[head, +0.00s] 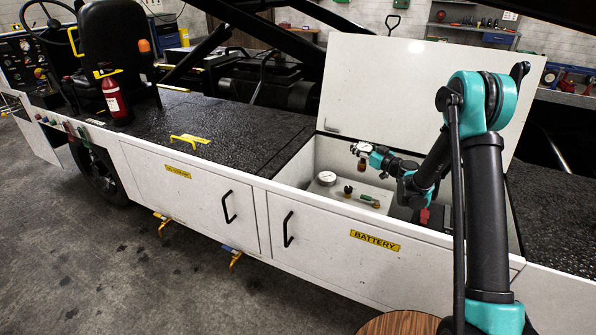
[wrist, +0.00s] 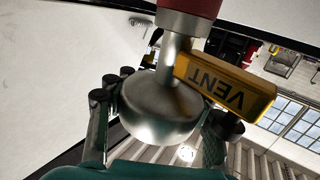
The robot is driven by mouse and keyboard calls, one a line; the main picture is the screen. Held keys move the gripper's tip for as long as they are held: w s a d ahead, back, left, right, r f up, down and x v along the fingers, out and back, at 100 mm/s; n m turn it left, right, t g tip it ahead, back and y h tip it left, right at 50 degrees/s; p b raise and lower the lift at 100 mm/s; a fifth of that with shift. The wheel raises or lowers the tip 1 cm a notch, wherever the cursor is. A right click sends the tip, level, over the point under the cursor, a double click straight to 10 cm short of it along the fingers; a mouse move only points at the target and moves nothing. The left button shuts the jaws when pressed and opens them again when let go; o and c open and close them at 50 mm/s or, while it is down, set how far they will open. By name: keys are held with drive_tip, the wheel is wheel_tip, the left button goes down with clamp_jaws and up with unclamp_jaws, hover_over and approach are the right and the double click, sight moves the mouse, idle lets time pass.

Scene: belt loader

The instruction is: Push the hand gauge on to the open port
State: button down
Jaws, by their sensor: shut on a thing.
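My gripper (head: 372,156) is inside the open compartment's mouth, shut on the hand gauge (head: 360,150). In the wrist view, the hand gauge (wrist: 160,108) shows as a rounded metal body between the fingers, with a red part at the top and a yellow VENT tag on its side. In the head view its brownish lower end hangs above the compartment floor, apart from the fittings. Which one is the open port I cannot tell.
A white dial (head: 327,178) sits at the left of the compartment. A raised white lid (head: 405,85) stands behind my gripper. The compartment's front wall (head: 340,250), marked BATTERY, stands nearest. A dark red object (head: 424,216) is at the right, partly behind my arm.

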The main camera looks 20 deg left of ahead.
drive_tip(key=s+a+f+n+g+y, duration=0.1)
drive_tip(key=s+a+f+n+g, duration=0.2)
drive_tip(key=s+a+g, duration=0.3)
drive_tip(key=s+a+f+n+g+y, duration=0.2)
drive_tip(key=s+a+n+g, duration=0.4)
drive_tip(key=s+a, duration=0.4)
drive_tip(key=a+f+g, duration=0.1)
drive_tip(key=a, duration=0.2)
drive_tip(key=shift+s+a, duration=0.2)
drive_tip(key=shift+a, duration=0.1)
drive_tip(key=shift+f, duration=0.1)
drive_tip(key=shift+f, duration=2.9)
drive_tip(key=shift+f, duration=1.6)
drive_tip(key=c, duration=0.5)
unclamp_jaws()
drive_tip(key=shift+c, duration=0.2)
